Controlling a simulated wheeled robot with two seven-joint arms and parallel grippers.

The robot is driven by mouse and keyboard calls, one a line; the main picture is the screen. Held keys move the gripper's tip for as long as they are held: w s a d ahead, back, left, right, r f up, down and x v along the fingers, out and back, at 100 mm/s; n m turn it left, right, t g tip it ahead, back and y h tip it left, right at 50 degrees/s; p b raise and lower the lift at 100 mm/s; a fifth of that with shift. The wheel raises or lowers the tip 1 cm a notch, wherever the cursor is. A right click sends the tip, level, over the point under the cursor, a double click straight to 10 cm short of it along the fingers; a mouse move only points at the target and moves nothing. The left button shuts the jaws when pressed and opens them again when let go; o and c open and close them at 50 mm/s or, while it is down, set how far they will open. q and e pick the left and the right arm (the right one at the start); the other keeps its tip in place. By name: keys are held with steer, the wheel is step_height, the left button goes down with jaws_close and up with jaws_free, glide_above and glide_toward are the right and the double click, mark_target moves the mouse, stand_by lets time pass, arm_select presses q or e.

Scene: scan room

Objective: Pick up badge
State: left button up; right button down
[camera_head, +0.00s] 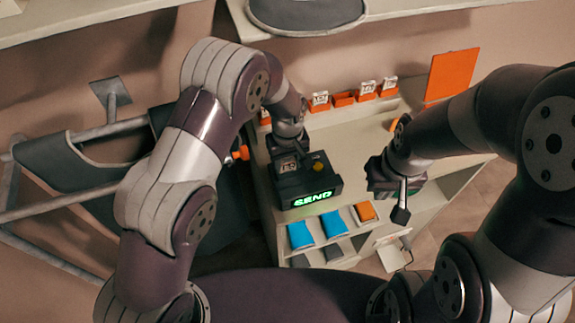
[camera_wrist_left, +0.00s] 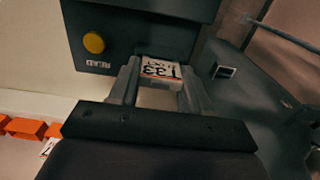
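The badge (camera_wrist_left: 160,68), white with dark and red print, lies at the dark machine (camera_wrist_left: 120,35) in the left wrist view. In the head view the badge (camera_head: 287,164) is small on top of the machine (camera_head: 312,185), whose front shows a green SEND display. My left gripper (camera_wrist_left: 160,85) has one finger on each side of the badge, close to its edges; whether they press on it I cannot tell. In the head view my left gripper (camera_head: 288,145) is just behind the badge. My right gripper (camera_head: 385,178) is over the counter's right part, its fingers unclear.
Orange holders (camera_head: 343,99) line the back of the counter (camera_head: 345,150), several with white badges. An orange panel (camera_head: 452,74) stands back right. Blue packets (camera_head: 318,229) and an orange one (camera_head: 364,211) lie in front compartments. A dark handheld device (camera_head: 400,212) is near my right gripper.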

mark_target(288, 160)
arm_select(q)
steer(key=shift+r, duration=0.15)
steer(key=shift+w+r+b, duration=0.1)
steer(key=shift+r+b, duration=0.25)
step_height(288, 160, up, 3)
steer(key=shift+f+b, duration=0.1)
steer(key=shift+b, duration=0.65)
steer(key=s+d+r+p, duration=0.1)
steer(key=s+d+r, duration=0.1)
steer(key=d+r, duration=0.5)
steer(key=d, duration=0.4)
steer(key=shift+d+r, duration=0.2)
steer(key=shift+d, duration=0.1)
